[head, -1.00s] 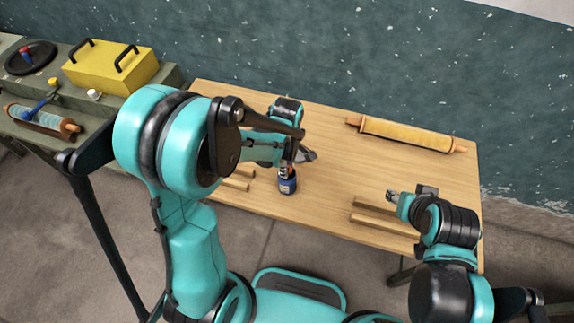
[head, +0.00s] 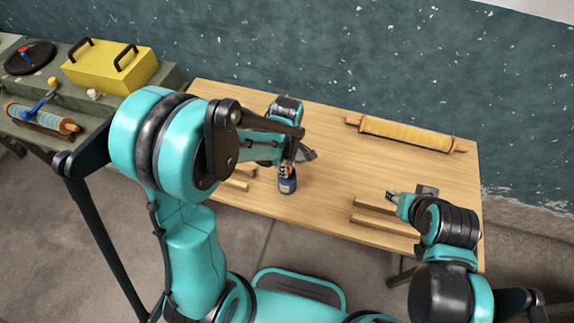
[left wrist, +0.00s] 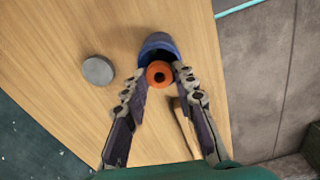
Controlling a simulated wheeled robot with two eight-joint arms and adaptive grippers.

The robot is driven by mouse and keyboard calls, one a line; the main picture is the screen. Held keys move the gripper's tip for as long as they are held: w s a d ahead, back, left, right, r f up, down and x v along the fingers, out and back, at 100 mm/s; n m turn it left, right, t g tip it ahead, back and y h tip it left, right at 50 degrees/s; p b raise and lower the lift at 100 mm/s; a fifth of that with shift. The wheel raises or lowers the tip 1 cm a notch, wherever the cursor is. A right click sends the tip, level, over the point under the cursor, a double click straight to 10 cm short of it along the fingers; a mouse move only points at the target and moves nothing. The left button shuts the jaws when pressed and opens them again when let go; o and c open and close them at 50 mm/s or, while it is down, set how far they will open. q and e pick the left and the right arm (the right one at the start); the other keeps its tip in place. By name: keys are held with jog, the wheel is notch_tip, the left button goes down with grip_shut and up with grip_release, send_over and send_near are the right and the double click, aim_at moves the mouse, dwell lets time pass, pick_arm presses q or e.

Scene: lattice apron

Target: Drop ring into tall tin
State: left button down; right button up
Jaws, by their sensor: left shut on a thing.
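The orange ring (left wrist: 159,74) is pinched between the fingertips of my left gripper (left wrist: 161,76). In the left wrist view it overlaps the near edge of the dark mouth of the blue tin (left wrist: 160,42). In the head view the tin (head: 287,186) stands upright near the table's front edge. My left gripper (head: 287,168) is right above its top, and a bit of orange shows between the fingers. Whether the ring is touching the rim I cannot tell. My right gripper (head: 392,197) hangs over the right part of the table, apart from the tin; its jaws are too small to read.
A grey disc (left wrist: 98,70) lies on the wooden table (head: 330,209) near the tin. Wooden bars (head: 385,224) lie at the front right, more at the left. A yellow roller (head: 405,135) lies at the back. A side bench holds a yellow box (head: 105,66).

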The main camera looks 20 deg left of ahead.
pick_arm(q)
jog(key=c, duration=1.1)
grip_release()
jog(key=shift+c, duration=0.2)
jog(key=shift+r, duration=0.1)
notch_tip(320, 180, up, 12)
jog(key=s+a+f+m+t+b, duration=0.1)
jog(key=s+a+m+t+b, duration=0.1)
jog(key=s+m, duration=0.3)
jog(key=s+a+f+m+t+b, duration=0.1)
jog(key=s+m+t, duration=0.4)
jog(key=m, duration=0.6)
jog(key=shift+a+b, duration=0.85)
jog(key=shift+b, duration=0.3)
